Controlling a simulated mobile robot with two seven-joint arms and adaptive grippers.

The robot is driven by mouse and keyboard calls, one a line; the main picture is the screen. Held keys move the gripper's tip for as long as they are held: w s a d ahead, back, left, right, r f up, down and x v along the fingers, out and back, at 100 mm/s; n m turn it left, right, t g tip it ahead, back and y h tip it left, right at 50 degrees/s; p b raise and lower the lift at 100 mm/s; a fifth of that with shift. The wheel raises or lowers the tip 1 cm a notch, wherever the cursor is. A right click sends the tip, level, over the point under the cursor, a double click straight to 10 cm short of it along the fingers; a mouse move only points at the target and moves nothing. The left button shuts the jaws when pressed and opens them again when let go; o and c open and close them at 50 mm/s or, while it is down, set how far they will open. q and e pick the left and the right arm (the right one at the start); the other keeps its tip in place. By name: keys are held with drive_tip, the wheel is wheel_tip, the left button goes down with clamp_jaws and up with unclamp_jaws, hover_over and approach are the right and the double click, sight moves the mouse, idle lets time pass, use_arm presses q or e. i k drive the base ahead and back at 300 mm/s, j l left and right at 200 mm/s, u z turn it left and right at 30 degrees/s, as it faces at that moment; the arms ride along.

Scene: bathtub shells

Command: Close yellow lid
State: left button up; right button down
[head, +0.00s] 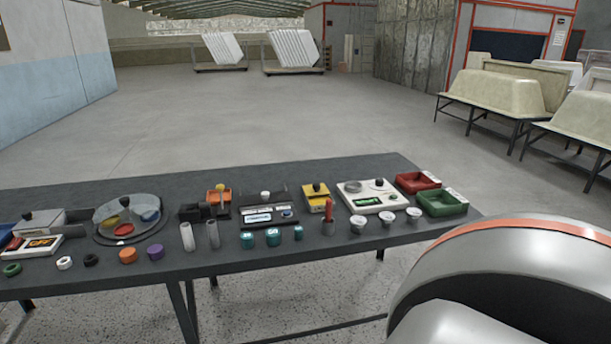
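A yellow lid (315,190) with a dark knob on top is on the dark grey table, right of the middle. It is small in the head view, and I cannot tell how far open it is. A red upright piece (328,220) stands just in front of it. Neither of my grippers is in view. Only a large rounded white and grey part of my own body, with an orange stripe, fills the lower right.
The table (330,260) holds several small things. A white panel (383,204) and green tray (452,203) are right of the lid; a black holder (258,212) and orange box (213,195) are left. Bathtub shells (500,92) stand far right.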

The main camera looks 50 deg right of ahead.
sight(316, 189)
drive_tip(key=k+l+u, duration=0.1)
drive_tip(key=l, duration=0.65)
drive_tip(key=k+l+u, duration=0.15)
drive_tip(key=l, duration=0.25)
drive_tip(key=k+l, duration=0.15)
drive_tip(key=l, duration=0.2)
drive_tip(key=k+l+u, duration=0.15)
drive_tip(key=l, duration=0.25)
drive_tip(key=i, duration=0.05)
